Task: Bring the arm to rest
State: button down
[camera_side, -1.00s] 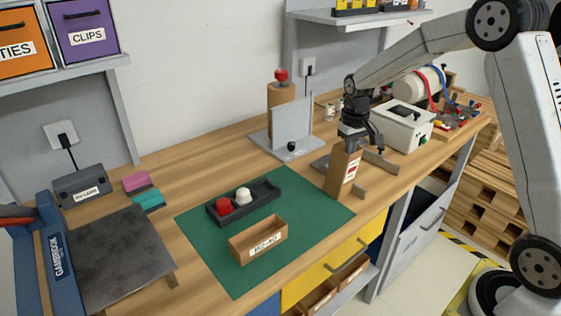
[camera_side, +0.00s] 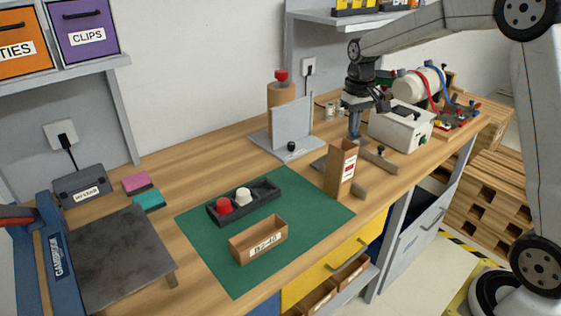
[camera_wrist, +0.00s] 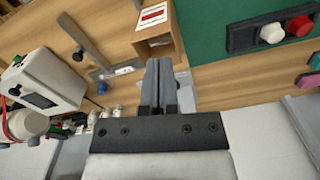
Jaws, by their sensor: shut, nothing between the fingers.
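My gripper (camera_side: 354,134) is shut and empty. It hangs above the bench, behind the upright brown open-topped box (camera_side: 341,168) and apart from it. In the wrist view my gripper (camera_wrist: 159,64) shows its two fingers side by side, pointing toward the same brown box (camera_wrist: 160,48) with its red-and-white label. The box stands by the grey bracket pieces (camera_side: 380,160) at the edge of the green mat (camera_side: 205,239).
A white box with a dark top (camera_side: 402,128) stands close to the right of my gripper. A grey upright plate (camera_side: 291,122) is to the left. A black tray (camera_side: 262,200) with red and white knobs and a small labelled bin (camera_side: 243,250) lie on the mat.

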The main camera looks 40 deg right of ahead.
jog(key=s+a+f+n+t, duration=0.1)
jog(key=s+a+f, duration=0.4)
jog(key=s, duration=0.3)
jog(key=s+a+f+n+t, duration=0.1)
jog(key=s+a+f, duration=0.3)
jog(key=s+a, duration=0.3)
jog(key=shift+s+a+f+n+t, duration=0.3)
jog(key=shift+s+f, duration=0.05)
jog(key=shift+s, duration=0.8)
